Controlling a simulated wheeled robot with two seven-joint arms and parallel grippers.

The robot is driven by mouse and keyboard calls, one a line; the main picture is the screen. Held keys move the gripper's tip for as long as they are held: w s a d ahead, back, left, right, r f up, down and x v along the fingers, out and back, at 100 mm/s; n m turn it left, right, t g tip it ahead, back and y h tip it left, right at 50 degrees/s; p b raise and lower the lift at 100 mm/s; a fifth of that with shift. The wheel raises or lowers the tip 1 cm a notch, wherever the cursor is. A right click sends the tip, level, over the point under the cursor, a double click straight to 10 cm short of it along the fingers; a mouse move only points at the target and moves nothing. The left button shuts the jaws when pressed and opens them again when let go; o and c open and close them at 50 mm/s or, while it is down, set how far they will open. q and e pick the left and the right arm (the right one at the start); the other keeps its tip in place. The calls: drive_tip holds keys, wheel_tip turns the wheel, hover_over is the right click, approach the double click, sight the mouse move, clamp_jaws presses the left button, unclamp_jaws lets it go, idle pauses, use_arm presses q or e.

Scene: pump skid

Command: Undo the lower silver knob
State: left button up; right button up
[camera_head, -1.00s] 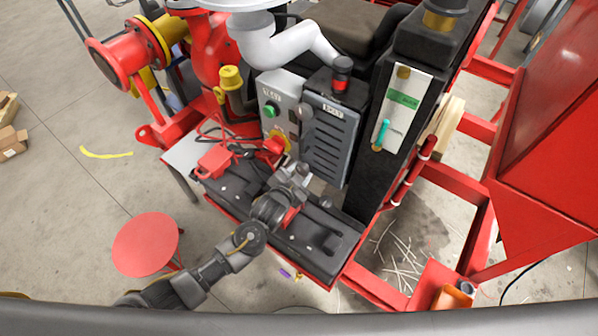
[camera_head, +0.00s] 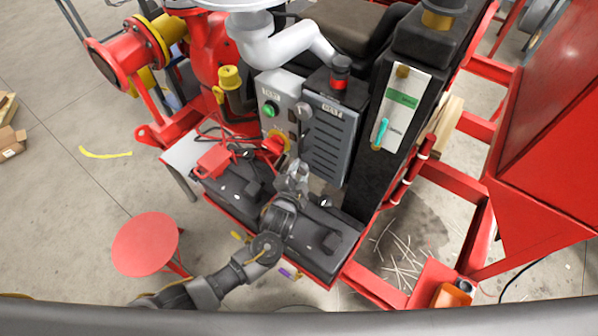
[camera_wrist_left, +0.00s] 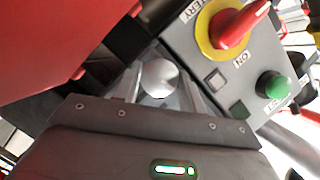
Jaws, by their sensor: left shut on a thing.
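The lower silver knob (camera_wrist_left: 158,77) shows as a round, shiny end between my left gripper's fingers in the left wrist view. My left gripper (camera_head: 293,175) is shut on it, in front of the lower part of the control box. In the head view the gripper hides the knob. The upper silver knob (camera_head: 304,111) sits higher on the box, apart from the gripper. My right gripper is not in view.
A red rotary switch on a yellow plate (camera_wrist_left: 228,28) and a green button (camera_wrist_left: 272,84) are close beside the gripper. A red clamp-like part (camera_head: 214,160) lies on the black battery top to the left. A louvred grey panel (camera_head: 328,140) stands to the right.

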use_arm(q)
drive_tip(key=o, duration=1)
drive_tip(key=shift+c, duration=0.2)
drive_tip(key=b+v, duration=0.1)
drive_tip(key=v, duration=0.9)
drive_tip(key=shift+s+a+r+b, duration=0.1)
drive_tip(key=shift+s+r+b, duration=0.05)
drive_tip(key=shift+s+b, duration=0.2)
drive_tip(key=shift+a, duration=0.1)
